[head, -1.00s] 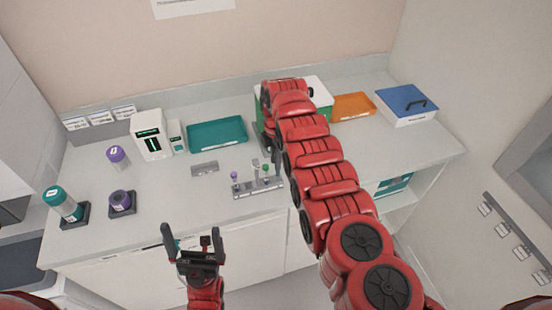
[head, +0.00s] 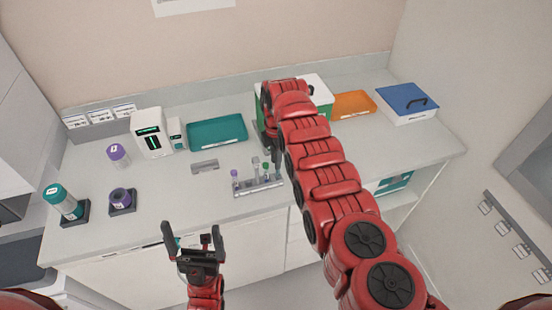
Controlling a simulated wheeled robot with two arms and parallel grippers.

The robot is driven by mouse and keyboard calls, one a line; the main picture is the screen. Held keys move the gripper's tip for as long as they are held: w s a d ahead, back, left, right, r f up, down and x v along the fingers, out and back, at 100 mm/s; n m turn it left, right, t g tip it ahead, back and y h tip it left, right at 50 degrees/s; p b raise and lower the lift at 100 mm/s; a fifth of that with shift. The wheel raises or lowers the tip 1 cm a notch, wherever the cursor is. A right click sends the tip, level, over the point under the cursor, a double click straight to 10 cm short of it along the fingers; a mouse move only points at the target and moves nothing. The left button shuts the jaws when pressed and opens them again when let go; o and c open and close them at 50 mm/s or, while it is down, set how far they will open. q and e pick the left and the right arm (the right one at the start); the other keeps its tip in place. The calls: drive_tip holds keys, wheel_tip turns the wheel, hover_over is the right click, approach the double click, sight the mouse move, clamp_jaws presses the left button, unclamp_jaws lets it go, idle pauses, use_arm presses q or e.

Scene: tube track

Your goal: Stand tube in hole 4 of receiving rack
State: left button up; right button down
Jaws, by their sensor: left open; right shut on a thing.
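The grey receiving rack (head: 262,186) stands near the front edge of the counter. A small purple-capped tube (head: 235,177) stands upright at its left end. A green-capped tube (head: 265,170) is upright at the rack, toward its right part. My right gripper (head: 271,158) reaches down at the rack's right part and is shut on a tube, seemingly the green-capped one. The arm and fingers partly hide this spot, so I cannot tell the hole or how deep the tube sits. My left gripper (head: 193,238) is open and empty, in front of the counter.
A small grey block (head: 205,167) lies behind the rack. A teal tray (head: 217,132), a white device (head: 148,130), an orange tray (head: 354,104) and a blue-lidded box (head: 407,103) stand farther back. Purple and teal-capped containers (head: 63,202) stand at left.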

drive_tip(key=shift+f, duration=0.2)
drive_tip(key=shift+f+b, duration=0.4)
drive_tip(key=shift+b, duration=0.05)
drive_tip(key=shift+f, duration=0.2)
drive_tip(key=shift+f+b, duration=0.45)
drive_tip(key=shift+b, duration=0.2)
drive_tip(key=c, duration=0.7)
unclamp_jaws()
drive_tip(key=shift+o, duration=0.2)
drive_tip(key=shift+r, duration=0.1)
